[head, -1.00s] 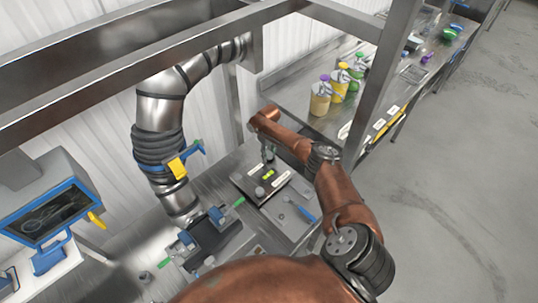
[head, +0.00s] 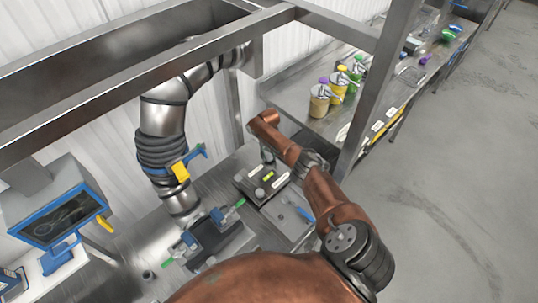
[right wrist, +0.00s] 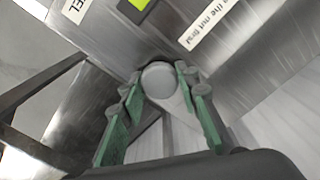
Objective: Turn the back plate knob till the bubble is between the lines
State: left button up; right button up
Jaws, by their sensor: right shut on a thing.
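The back plate (head: 246,184) is a dark metal plate on the bench, with white labels and a yellow-green level vial (head: 268,175). The vial also shows cut off at the top edge of the right wrist view (right wrist: 140,3); I cannot make out its bubble or lines. My right gripper (head: 267,158) is at the plate's far edge. In the right wrist view its green-padded fingers (right wrist: 158,74) are shut on the round grey knob (right wrist: 158,82), one on each side. A second grey knob (head: 258,193) stands on the plate's near side. My left gripper is not in view.
A steel duct (head: 163,115) with a blue and yellow handle (head: 180,170) stands left of the plate. A blue-framed screen (head: 55,215) is at far left. Several jars (head: 319,102) stand on the bench behind a steel post (head: 375,100). A blue-handled tool (head: 304,214) lies near the plate.

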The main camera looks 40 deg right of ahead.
aim_at(269, 155)
jog(key=m+p, duration=0.1)
jog(key=m, duration=0.4)
jog(key=shift+m, duration=0.3)
dwell(0.4)
jog(key=o, duration=1.2)
jog(key=shift+c, duration=0.2)
jog(key=shift+r, duration=0.65)
notch_tip(269, 155, up, 11)
jog(key=shift+f, duration=0.15)
jog(key=shift+w, duration=0.1)
